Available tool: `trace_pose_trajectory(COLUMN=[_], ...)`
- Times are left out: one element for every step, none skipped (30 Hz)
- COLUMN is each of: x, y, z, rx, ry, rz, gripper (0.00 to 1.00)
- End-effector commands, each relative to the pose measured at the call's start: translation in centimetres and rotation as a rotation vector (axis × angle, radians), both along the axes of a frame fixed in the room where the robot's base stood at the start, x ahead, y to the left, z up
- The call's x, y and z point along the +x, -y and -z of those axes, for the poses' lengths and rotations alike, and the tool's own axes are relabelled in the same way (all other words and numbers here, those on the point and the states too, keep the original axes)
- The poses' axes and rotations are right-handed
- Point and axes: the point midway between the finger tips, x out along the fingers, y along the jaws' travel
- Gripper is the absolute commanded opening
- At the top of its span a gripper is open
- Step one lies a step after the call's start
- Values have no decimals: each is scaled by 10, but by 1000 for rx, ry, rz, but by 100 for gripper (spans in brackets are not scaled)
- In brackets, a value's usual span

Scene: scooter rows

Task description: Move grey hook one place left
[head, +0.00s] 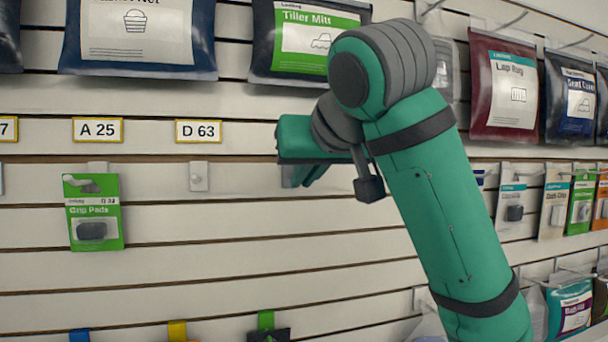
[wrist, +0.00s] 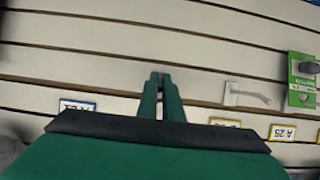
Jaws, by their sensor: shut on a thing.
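My gripper (head: 299,172) is at the slatted wall, right of the D 63 label, partly covered by my own arm in the head view. In the wrist view its fingers (wrist: 160,82) are close together on something thin at their tips. A bit of grey shows beside the fingers in the head view; I take it to be the grey hook, mostly hidden. Another pale grey hook (head: 198,176) is bare under the D 63 label (head: 198,131). It also shows in the wrist view (wrist: 248,95), right of my fingers.
A green Grip Pads pack (head: 93,212) hangs under the A 25 label (head: 98,130). Large bags such as the Tiller Mitt (head: 306,40) hang above. More packs (head: 555,203) hang to the right. The wall below the bare hook is clear down to the bottom items.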

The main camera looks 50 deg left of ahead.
Motion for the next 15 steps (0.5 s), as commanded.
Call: trace_pose_trajectory(x=[2,2,2,2,2,2,2,3,3,3,3,2,2,2,2], y=[-2,-2,-2,-2,-2,-1,-1,-1,0,0,0,0,0,0,1], z=[2,2,2,3,3,3,2,2,2,2,2,2,2,2,1], rx=[-4,-4,-4,-4,-4,-4,-4,-4,-3,-3,-3,-2,-2,-2,-2], ry=[-4,-4,-4,-4,-4,-4,-4,-3,-3,-3,-3,-3,-3,-3,-3], rz=[2,2,2,3,3,3,3,4,4,4,4,4,4,4,4], gripper=[0,0,0,0,13,23,28,28,28,28,28,28,28,28,28])
